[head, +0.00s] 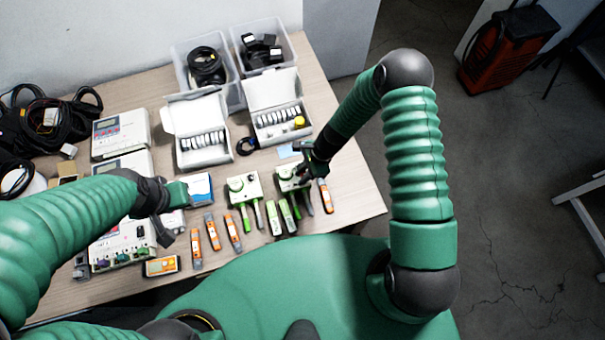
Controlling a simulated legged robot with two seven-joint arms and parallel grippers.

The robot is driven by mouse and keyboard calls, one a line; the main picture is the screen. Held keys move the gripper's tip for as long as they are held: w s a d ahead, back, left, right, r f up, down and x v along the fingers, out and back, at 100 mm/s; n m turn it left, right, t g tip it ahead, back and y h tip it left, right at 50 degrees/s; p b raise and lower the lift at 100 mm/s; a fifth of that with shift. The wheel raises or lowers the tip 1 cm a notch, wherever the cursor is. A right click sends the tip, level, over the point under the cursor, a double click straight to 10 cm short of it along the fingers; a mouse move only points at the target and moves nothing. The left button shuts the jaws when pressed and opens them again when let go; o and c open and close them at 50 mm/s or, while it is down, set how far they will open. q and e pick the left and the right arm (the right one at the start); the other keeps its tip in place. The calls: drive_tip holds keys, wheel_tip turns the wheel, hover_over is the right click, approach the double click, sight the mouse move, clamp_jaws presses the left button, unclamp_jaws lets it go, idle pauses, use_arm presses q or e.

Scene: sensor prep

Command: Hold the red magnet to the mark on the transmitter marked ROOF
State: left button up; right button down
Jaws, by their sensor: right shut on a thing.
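Two white-and-green transmitter boxes stand side by side at the table's middle, a left one (243,188) and a right one (287,184). Markings on them are too small to read, so I cannot tell which is ROOF. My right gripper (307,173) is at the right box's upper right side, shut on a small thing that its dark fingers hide. I cannot tell whether it touches the box. I cannot make out the red magnet anywhere. My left gripper (167,222) hangs over the table's left part, and its jaw gap is unclear.
Several orange-and-grey tools (196,249) and green ones (274,217) lie along the front. One orange tool (325,197) is right of my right gripper. Open white boxes (203,152) (278,126), clear bins (238,92), meters (121,134) and black cables (50,125) fill the back and left.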

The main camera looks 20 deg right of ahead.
wheel_tip(320, 180, up, 6)
drive_tip(key=p, duration=0.4)
drive_tip(key=shift+r+p, duration=0.25)
drive_tip(key=shift+p, duration=0.15)
drive_tip(key=shift+f, duration=0.15)
